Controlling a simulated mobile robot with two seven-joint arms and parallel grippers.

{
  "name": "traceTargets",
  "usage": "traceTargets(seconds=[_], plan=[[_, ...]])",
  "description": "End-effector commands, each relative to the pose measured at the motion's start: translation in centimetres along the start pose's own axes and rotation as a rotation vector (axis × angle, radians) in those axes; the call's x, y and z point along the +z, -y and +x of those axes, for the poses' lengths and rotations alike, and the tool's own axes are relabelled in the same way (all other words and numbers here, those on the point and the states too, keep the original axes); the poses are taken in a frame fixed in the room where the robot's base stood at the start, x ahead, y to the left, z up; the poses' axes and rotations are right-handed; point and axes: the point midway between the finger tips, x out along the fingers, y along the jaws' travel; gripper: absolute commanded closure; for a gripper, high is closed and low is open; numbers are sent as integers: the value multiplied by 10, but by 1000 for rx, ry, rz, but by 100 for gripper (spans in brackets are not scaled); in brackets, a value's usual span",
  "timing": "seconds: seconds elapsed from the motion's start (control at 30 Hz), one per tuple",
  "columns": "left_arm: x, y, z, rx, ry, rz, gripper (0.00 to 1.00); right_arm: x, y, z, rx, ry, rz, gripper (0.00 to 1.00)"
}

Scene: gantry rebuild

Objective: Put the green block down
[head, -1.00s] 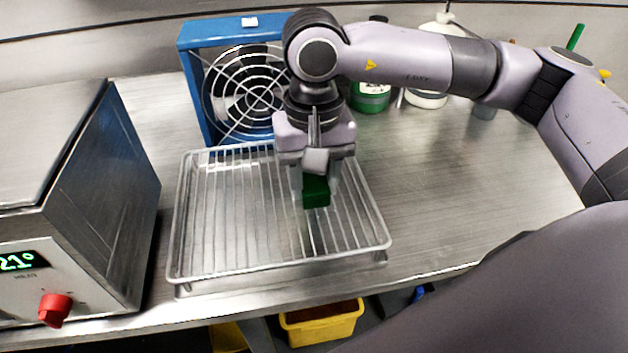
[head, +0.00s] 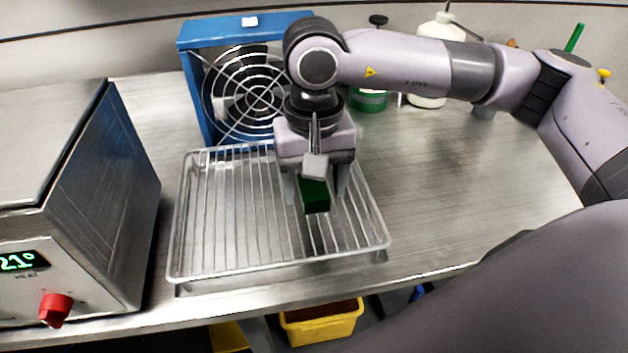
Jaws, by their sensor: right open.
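The green block (head: 315,197) is at the wire rack (head: 230,266), right of the rack's middle, and appears to rest on its bars. My right gripper (head: 318,195) points down over the block. Its fingers are open, one on each side of the block, with a gap visible on the right side. The upper part of the block is hidden by the gripper. My left gripper is not in view.
A blue-framed fan (head: 192,92) stands behind the rack. A grey heater box (head: 95,210) with a red knob stands at left. Bottles (head: 428,102) stand at the back right. The steel table (head: 450,200) right of the rack is clear. A yellow bin (head: 322,325) sits below the front edge.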

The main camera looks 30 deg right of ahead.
Motion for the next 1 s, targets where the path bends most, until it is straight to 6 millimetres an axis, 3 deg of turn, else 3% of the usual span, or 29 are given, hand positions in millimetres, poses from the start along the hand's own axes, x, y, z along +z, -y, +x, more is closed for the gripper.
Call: traceTargets(seconds=[0.3, 0.5, 0.7, 1.0], plan=[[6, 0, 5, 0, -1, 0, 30, -1, 1, -68, -5, -7, -1, 32], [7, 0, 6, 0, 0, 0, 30, 0, 1, -103, -4, -5, 0, 32], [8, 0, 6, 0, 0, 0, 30, 0, 0, -117, -3, -3, 1, 32], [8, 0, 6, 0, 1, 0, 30, 0, 0, -118, -2, -2, 0, 32]])
